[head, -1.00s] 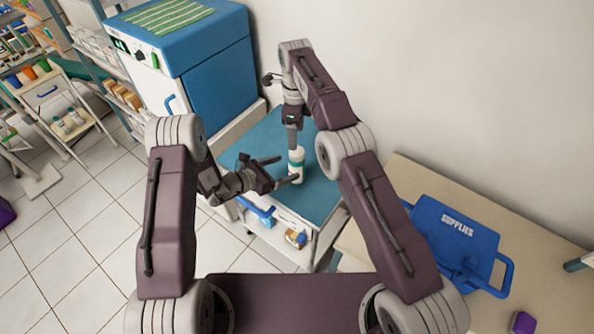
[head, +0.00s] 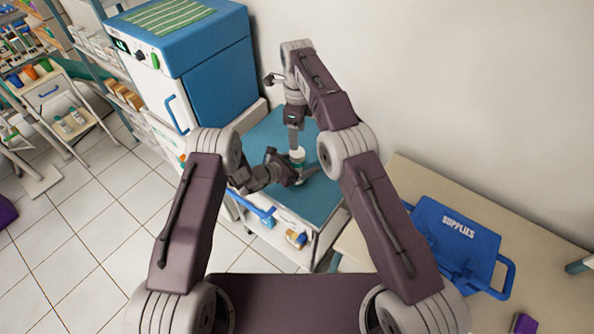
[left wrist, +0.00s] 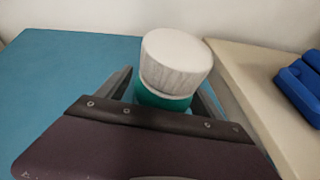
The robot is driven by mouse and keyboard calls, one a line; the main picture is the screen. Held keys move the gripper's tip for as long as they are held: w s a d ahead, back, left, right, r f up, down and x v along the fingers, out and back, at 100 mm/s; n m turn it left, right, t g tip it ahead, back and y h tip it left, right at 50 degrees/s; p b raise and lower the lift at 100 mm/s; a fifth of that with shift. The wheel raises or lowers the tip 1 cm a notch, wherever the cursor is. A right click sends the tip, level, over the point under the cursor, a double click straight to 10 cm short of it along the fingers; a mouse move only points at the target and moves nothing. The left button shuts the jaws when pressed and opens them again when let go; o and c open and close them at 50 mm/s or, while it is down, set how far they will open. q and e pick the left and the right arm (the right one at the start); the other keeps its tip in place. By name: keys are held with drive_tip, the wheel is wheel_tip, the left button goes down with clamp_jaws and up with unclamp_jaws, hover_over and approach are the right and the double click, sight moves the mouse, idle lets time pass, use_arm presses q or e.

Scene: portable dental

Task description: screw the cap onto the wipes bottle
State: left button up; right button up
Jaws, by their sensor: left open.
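The wipes bottle (head: 297,164), white with a teal band, stands upright on the blue top of the cart. In the left wrist view a ribbed white cap (left wrist: 175,60) sits over the bottle's teal part (left wrist: 160,99); how tightly it sits cannot be told. My left gripper (head: 301,176) is open at the bottle's side, low down. In the left wrist view its fingers (left wrist: 165,98) pass on both sides of the bottle. My right gripper (head: 293,138) points down just behind and above the bottle's top; its jaws are too small to read.
The blue cart top (head: 322,200) is otherwise mostly clear. A blue and white cabinet (head: 215,75) stands behind on the left. A beige table (head: 450,190) with a blue supplies case (head: 455,235) is on the right. A white wall bounds the back.

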use_arm(q)
clamp_jaws()
use_arm(e)
drive_tip(key=n, duration=0.4)
drive_tip(key=shift+n, duration=0.4)
drive_tip(key=n, duration=0.9)
drive_tip(key=shift+n, duration=0.3)
drive_tip(key=n, duration=2.1)
drive_tip(key=shift+n, duration=0.3)
drive_tip(key=n, duration=0.4)
